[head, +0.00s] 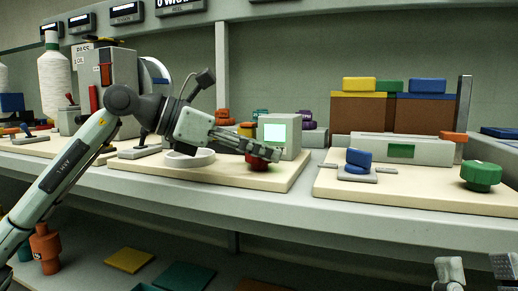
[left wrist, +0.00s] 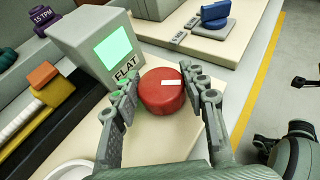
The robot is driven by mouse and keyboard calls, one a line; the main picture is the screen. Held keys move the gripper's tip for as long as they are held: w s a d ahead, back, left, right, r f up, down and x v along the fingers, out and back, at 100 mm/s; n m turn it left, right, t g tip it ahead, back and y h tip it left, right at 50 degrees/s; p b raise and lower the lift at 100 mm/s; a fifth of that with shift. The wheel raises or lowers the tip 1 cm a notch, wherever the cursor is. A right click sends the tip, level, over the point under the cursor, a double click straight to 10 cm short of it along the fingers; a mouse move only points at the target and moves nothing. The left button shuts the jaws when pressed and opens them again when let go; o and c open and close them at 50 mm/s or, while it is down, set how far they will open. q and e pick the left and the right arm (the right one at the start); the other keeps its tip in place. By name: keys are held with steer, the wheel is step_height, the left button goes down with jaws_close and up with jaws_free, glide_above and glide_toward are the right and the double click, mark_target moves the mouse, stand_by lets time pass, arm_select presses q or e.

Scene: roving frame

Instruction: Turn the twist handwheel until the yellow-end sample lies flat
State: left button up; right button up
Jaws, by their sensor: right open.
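The red handwheel (left wrist: 162,92), with a white mark on top, sits on a cream board beside a grey box with a lit green screen (left wrist: 113,48) labelled FLAT. In the head view, the handwheel (head: 257,163) is partly hidden by my left gripper (head: 262,153). In the left wrist view, the fingers of my left gripper (left wrist: 163,85) stand close on both sides of the handwheel; contact is unclear. My right gripper (head: 478,270) is open and empty, low at the bottom right. I cannot make out a yellow-end sample for sure; an orange-yellow block (left wrist: 42,75) is left of the screen.
A second board to the right holds a blue knob (head: 357,161) and a green knob (head: 482,175). Brown boxes (head: 362,113) with coloured blocks on top stand behind it. A white round dish (head: 190,159) lies under my left arm. The bench front edge is clear.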

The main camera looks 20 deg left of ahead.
arm_select(q)
steer(key=o, duration=0.5)
steer(key=shift+a, duration=0.1)
steer(key=v, duration=1.2)
